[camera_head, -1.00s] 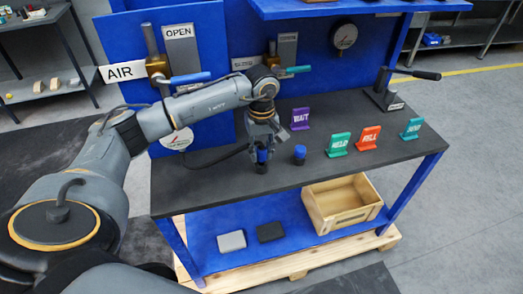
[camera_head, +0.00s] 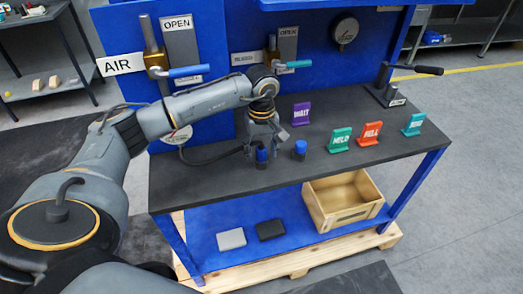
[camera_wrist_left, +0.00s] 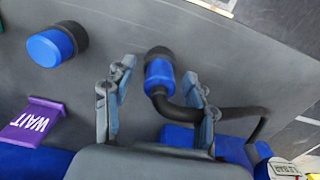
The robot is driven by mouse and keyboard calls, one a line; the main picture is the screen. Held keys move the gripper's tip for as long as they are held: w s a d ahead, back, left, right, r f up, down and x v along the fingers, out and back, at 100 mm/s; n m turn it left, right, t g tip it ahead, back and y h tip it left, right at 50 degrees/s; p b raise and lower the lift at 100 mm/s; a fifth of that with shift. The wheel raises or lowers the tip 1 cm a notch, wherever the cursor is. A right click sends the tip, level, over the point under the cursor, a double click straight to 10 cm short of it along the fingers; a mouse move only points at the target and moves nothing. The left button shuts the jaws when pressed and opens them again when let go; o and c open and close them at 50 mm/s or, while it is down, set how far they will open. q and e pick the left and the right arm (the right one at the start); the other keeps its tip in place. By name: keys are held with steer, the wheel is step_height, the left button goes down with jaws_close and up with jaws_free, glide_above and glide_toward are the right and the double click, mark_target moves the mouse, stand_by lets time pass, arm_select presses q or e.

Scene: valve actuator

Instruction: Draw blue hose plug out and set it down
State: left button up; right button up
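The blue hose plug (camera_wrist_left: 160,73) has a black end and a black hose that bends away to the right in the left wrist view. In the head view the plug (camera_head: 262,157) is upright at the front of the dark bench top. I cannot tell whether its lower end is seated in something. My left gripper (camera_head: 262,142) is above it, pointing down. In the left wrist view the gripper (camera_wrist_left: 159,72) is open, its fingers on either side of the plug with gaps. A separate blue cylinder with a black base (camera_head: 300,149) stands to the right. My right gripper is out of view.
The bench top (camera_head: 210,187) carries a purple WAIT sign (camera_head: 301,113), a green sign (camera_head: 340,139), a red sign (camera_head: 369,132) and a teal sign (camera_head: 413,124). A lever stand (camera_head: 389,92) is at the back right. A wooden crate (camera_head: 345,219) sits on the lower shelf.

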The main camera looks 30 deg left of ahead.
mark_target(262, 145)
arm_select(q)
steer(key=shift+r, duration=0.15)
step_height(262, 145, up, 12)
steer(key=shift+f, duration=0.1)
stand_by(0.4)
stand_by(0.4)
